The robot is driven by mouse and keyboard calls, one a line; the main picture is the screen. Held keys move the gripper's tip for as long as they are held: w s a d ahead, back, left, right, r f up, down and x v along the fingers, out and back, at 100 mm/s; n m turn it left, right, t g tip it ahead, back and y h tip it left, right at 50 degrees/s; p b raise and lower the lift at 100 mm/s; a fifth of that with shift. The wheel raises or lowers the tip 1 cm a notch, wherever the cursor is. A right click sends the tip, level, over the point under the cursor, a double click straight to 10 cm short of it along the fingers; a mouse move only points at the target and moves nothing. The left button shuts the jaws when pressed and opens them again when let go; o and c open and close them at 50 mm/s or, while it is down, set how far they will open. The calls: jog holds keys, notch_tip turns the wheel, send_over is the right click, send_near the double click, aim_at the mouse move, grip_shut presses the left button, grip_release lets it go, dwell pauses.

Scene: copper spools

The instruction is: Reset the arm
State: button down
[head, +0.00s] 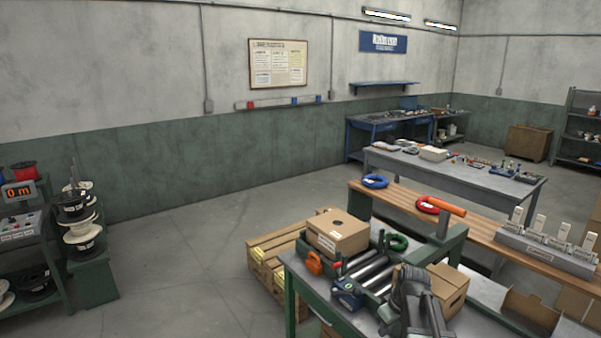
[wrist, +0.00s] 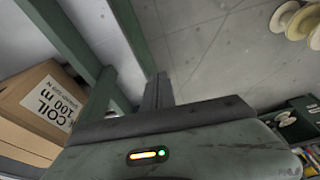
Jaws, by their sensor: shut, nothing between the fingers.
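My gripper (wrist: 158,92) shows in the wrist view as narrow dark fingers closed together, with nothing between them. It points out over the grey concrete floor. In the head view my grey arm is folded at the bottom right, in front of the green-framed bench (head: 318,298). The fingertips cannot be made out clearly in that view.
A cardboard box labelled COIL 100 m (wrist: 45,105) and green bench legs (wrist: 132,45) are close on the wrist view's left. Another carton (head: 338,232) and an orange tool (head: 314,262) are on the bench. A spool rack (head: 82,228) stands left. The middle floor is clear.

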jog(key=s+a+f+m+g+h, duration=0.1)
jog(key=s+a+m+g, duration=0.1)
jog(key=s+a+m, duration=0.4)
jog(key=s+a, duration=0.3)
jog(key=s, duration=0.2)
jog(key=shift+s+a+f+h+b, duration=0.2)
jog(key=shift+f+h+b, duration=0.1)
jog(key=shift+f, duration=0.05)
